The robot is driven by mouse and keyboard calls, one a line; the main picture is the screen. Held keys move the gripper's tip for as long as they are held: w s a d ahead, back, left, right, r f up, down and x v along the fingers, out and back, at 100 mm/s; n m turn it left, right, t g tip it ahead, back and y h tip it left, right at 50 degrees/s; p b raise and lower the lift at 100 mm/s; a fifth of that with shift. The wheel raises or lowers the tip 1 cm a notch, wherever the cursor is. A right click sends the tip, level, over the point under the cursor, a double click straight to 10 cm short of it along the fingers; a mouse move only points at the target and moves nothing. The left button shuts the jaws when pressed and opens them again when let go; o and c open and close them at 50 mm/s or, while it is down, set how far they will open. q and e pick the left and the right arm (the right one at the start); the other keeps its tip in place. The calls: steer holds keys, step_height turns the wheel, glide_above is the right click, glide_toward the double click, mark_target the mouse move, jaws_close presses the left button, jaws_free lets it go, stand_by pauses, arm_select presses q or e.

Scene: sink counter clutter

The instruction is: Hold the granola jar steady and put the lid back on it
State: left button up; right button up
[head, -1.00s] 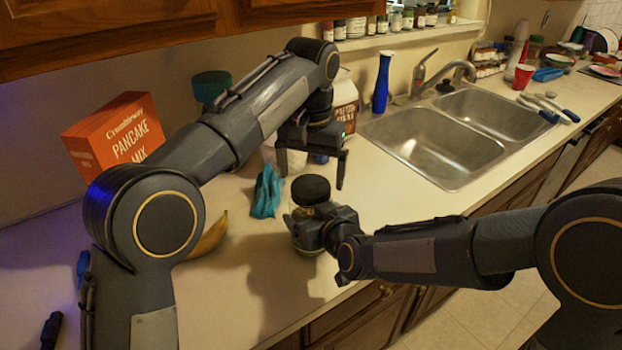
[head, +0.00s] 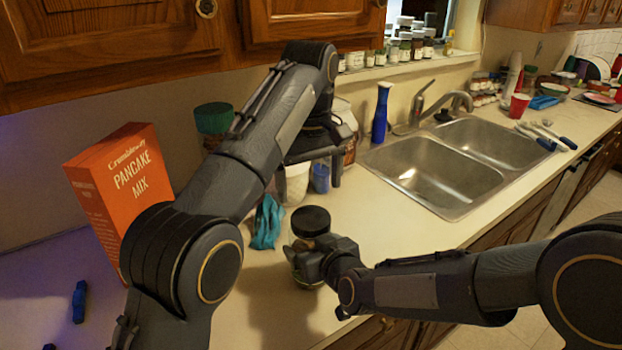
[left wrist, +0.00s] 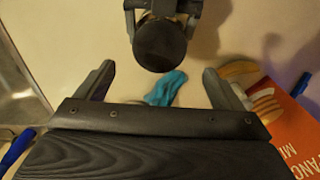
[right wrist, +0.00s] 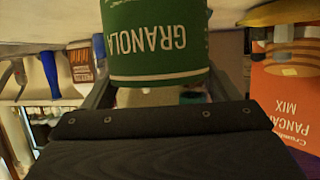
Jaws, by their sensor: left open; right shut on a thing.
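The granola jar (right wrist: 155,40), with a green label, stands upright on the counter near its front edge. My right gripper (head: 308,258) is shut around its side; the gripper and arm hide much of the jar in the head view. A round black lid (head: 311,221) sits on top of the jar; I cannot tell whether it is tight. It also shows from above in the left wrist view (left wrist: 160,45). My left gripper (head: 310,178) is open and empty, raised behind the jar and apart from the lid.
A teal cloth (head: 267,222) lies behind and left of the jar. A white cup (head: 296,183) and a blue cup (head: 320,177) stand behind my left gripper. The pancake mix box (head: 118,190) is at left, the sink (head: 440,170) at right. A banana (left wrist: 238,69) is near the box.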

mark_target(311, 217)
arm_select(q)
steer(key=shift+r+n, duration=0.3)
steer(key=shift+n, duration=0.5)
steer(key=shift+f, duration=4)
steer(key=shift+c, duration=0.4)
steer(key=c, duration=0.9)
steer(key=m, duration=0.5)
steer(key=shift+m, duration=0.3)
steer(key=shift+c, duration=0.2)
steer(key=m, duration=0.4)
